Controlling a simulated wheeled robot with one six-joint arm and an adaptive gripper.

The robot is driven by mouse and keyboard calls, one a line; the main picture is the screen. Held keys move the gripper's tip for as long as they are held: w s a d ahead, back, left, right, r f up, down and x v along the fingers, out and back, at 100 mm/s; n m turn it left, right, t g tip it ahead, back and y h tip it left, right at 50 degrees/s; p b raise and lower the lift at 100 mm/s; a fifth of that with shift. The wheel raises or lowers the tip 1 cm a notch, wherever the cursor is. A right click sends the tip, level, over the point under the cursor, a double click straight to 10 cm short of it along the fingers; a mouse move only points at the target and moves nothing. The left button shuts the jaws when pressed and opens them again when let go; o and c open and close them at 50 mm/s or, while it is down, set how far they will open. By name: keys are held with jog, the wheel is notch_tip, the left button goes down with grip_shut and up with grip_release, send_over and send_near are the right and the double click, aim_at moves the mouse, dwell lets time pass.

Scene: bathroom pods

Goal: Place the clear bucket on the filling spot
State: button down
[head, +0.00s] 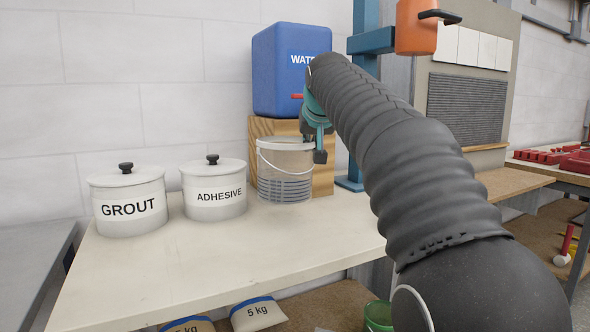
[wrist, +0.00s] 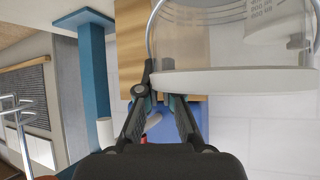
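The clear bucket (head: 283,172), see-through with a white rim, a thin wire handle and grey lines low on its wall, is upright at the back of the bench under the red tap (head: 298,96) of the blue water tank (head: 290,60). My gripper (head: 319,146) is at its right rim. In the wrist view the bucket (wrist: 235,80) appears upside down, and the fingers (wrist: 158,88) close in on the rim's end, seemingly shut on its wall. One fingertip is hidden behind the rim. I cannot tell whether the base touches the bench. No filling-spot marking is visible.
White pots labelled grout (head: 130,208) and adhesive (head: 214,194) stand left of the bucket. A wooden block (head: 323,181) under the tank is close behind it. A blue post (head: 357,176) rises to the right. The bench front (head: 215,255) is clear.

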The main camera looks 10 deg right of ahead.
aim_at(303, 149)
jog(key=shift+w+a+f+b, duration=0.15)
jog(key=shift+w+a+f, duration=0.25)
jog(key=shift+f, duration=0.55)
jog(key=shift+w+a+f+b, duration=0.2)
jog(key=shift+w+a+f, duration=0.2)
jog(key=shift+f, duration=0.55)
jog(key=shift+w+a+f+b, duration=0.15)
jog(key=shift+w+a+f, duration=0.25)
jog(key=shift+f, duration=0.55)
jog(key=shift+s+a+f, duration=0.1)
jog(key=shift+f, duration=0.05)
jog(key=c, duration=1.3)
grip_release()
jog(key=shift+f, duration=0.1)
jog(key=shift+r, duration=0.2)
jog(key=v, duration=1.2)
jog(key=shift+f, duration=0.1)
